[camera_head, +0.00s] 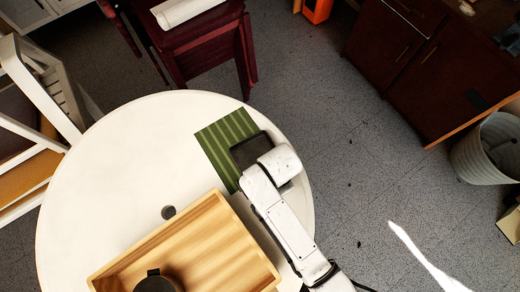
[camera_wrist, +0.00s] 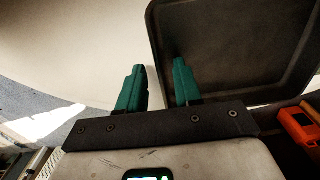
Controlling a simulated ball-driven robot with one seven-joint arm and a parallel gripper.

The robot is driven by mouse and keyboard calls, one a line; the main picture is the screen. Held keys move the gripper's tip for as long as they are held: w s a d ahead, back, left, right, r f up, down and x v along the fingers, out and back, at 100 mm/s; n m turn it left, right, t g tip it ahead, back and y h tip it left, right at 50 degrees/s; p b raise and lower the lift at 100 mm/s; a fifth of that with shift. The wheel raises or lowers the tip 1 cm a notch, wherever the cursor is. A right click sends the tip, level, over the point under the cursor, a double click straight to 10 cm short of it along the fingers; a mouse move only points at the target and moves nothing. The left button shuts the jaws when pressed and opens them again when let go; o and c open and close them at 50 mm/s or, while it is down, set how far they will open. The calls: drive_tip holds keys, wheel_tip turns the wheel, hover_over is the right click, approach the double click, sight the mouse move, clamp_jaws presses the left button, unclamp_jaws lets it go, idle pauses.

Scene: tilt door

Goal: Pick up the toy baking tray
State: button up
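The toy baking tray is a dark, shallow tray with rounded corners and a raised rim. In the head view the tray (camera_head: 247,150) shows at the right side of the round table, over a green striped mat, partly hidden by my arm. In the wrist view the tray (camera_wrist: 240,45) fills the upper right. My gripper (camera_wrist: 158,66) has green fingers spread apart. The tray's left rim appears between them, with the left finger outside and the right finger over the tray's inner side. I see no contact with the rim. The fingertips are hidden in the head view.
The white round table (camera_head: 110,150) is mostly clear at left. A wooden box (camera_head: 210,245) holding a dark round object (camera_head: 157,283) stands at the front. The green striped mat (camera_head: 220,140) lies beneath the tray. A dark red chair (camera_head: 205,60) and white chair (camera_head: 40,90) border the table.

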drive_tip(key=shift+f, duration=0.4)
clamp_jaws()
